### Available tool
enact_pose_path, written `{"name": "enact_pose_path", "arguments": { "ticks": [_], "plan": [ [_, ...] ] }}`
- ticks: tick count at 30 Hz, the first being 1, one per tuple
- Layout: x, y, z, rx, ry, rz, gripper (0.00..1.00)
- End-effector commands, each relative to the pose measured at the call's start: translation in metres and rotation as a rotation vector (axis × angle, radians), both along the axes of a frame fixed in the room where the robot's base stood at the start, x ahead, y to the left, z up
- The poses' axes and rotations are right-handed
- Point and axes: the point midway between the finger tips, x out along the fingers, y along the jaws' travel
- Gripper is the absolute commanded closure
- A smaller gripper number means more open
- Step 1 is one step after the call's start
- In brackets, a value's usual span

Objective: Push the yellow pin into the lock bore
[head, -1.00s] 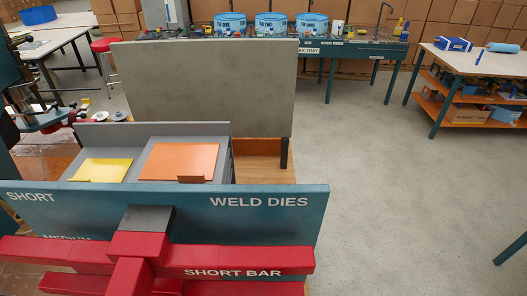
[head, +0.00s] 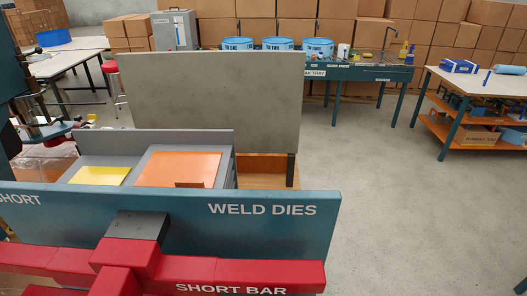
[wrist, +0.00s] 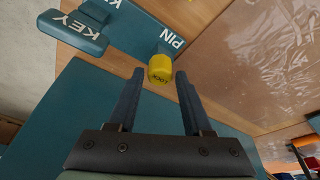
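The yellow pin (wrist: 160,68), marked LOCK on its end, shows in the wrist view at the edge of a teal panel (wrist: 145,35) lettered PIN. My gripper (wrist: 159,76) has its two dark fingers apart. The pin's head appears between and just beyond the fingertips, with a gap on each side. I cannot tell its depth relative to the tips. Nothing is held. I cannot make out the lock bore in either view. The gripper and the pin are not identifiable in the head view.
A teal KEY block (wrist: 72,32) lies left of the pin, and a clear sheet (wrist: 265,65) lies to the right. In the head view, red bars (head: 235,272) front the WELD DIES board (head: 265,228). A grey upright panel (head: 215,105) stands behind. Open floor (head: 390,190) lies right.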

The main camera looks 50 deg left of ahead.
Motion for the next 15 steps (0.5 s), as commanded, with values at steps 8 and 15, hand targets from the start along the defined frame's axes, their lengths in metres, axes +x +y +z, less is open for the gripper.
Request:
{"name": "enact_pose_path", "arguments": {
  "ticks": [8,15],
  "plan": [
    [0.0,-0.0001,0.0001,0.0,0.0,0.0,1.0],
    [0.0001,-0.0002,0.0002,0.0,0.0,0.0,1.0]
  ]
}}
